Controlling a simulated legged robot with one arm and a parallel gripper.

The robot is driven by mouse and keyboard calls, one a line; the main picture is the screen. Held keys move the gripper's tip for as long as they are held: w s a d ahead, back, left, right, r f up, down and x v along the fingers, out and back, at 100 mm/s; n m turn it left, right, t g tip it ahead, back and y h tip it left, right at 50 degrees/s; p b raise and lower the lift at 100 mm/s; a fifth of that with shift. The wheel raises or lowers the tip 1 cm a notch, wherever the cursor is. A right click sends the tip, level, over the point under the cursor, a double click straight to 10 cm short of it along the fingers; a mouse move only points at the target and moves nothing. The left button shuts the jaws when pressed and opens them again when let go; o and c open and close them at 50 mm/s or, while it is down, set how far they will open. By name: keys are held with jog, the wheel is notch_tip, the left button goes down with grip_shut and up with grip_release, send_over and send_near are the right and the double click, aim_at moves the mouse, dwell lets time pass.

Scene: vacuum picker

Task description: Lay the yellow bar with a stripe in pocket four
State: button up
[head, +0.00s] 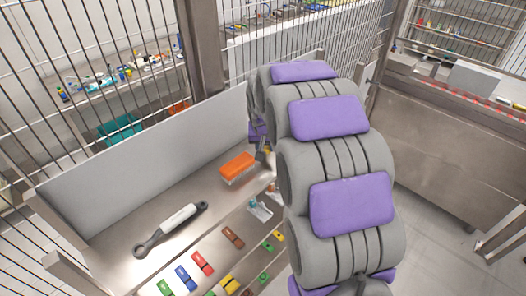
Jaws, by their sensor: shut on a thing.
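My gripper (262,151) shows only in part, at the left edge of my large grey arm with purple pads. It is shut on a yellow piece (268,150), which looks like the yellow bar; only a sliver shows, and no stripe can be made out. It is just right of an orange-topped block, above the steel bench. Another yellow bar (230,284) lies in the row of coloured pieces at the bottom. The pockets are not clear; my arm may hide some of them.
On the steel bench (125,244) lie a white-handled tool (172,225) and the orange-topped block (238,166). Red (203,263), blue (186,277) and brown (233,237) pieces lie in front. A grey panel (150,140) backs the bench. Wire fencing stands behind.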

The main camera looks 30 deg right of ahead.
aim_at(266, 150)
jog(key=f, duration=0.3)
jog(key=shift+d+f, duration=0.15)
jog(key=shift+d, duration=0.25)
jog(key=shift+a, duration=0.6)
jog(key=o, duration=0.8)
jog(key=shift+o, duration=1.1)
jog(key=shift+d, duration=0.35)
jog(key=shift+a, duration=0.1)
